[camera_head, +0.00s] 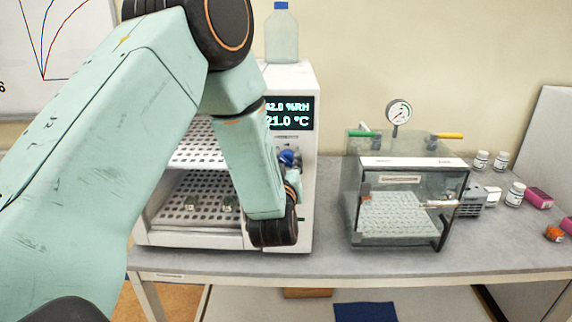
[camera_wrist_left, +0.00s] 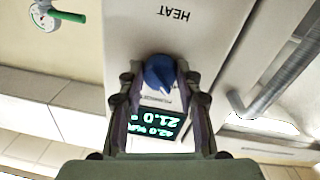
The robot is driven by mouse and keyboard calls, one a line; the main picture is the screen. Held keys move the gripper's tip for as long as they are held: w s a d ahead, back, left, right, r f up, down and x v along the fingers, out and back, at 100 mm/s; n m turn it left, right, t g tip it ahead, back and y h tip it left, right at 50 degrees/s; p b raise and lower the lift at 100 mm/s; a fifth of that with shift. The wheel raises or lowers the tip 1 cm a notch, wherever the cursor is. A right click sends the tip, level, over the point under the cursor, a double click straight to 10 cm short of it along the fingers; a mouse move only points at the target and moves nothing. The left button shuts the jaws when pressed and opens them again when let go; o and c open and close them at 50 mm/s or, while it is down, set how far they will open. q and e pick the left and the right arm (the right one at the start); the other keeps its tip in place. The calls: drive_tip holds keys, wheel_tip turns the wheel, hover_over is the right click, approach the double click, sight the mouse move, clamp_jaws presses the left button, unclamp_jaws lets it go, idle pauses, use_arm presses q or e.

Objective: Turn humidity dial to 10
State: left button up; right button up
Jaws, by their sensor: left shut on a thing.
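The humidity chamber (camera_head: 306,195) is a white cabinet on the bench, with its display (camera_head: 290,113) reading 42.0 %RH and 21.0 °C. The blue humidity dial (camera_head: 287,157) is on its front panel below the display, partly hidden by my arm. In the left wrist view, the blue dial (camera_wrist_left: 160,72) is between the two fingers of my left gripper (camera_wrist_left: 158,80), which is shut on it. The panel appears upside down there, with the display (camera_wrist_left: 158,122) below the dial and the word HEAT above it. My right gripper is not in view.
A glass vacuum box (camera_head: 400,205) with a gauge (camera_head: 398,112) stands to the right on the bench. A blue-capped bottle (camera_head: 282,38) stands on the chamber. Small white jars (camera_head: 515,194) and pink boxes (camera_head: 539,198) are at the far right.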

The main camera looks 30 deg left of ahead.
use_arm(q)
drive_tip(key=n+b, duration=0.4)
drive_tip(key=shift+f, duration=0.2)
drive_tip(key=n+b, duration=0.4)
drive_tip(key=shift+n+y, duration=0.3)
drive_tip(key=shift+n, duration=0.1)
drive_tip(key=o, duration=1.1)
drive_tip(key=shift+s+r, duration=0.25)
drive_tip(key=shift+o, duration=0.2)
drive_tip(key=shift+w, duration=0.1)
drive_tip(key=shift+w+f, duration=0.1)
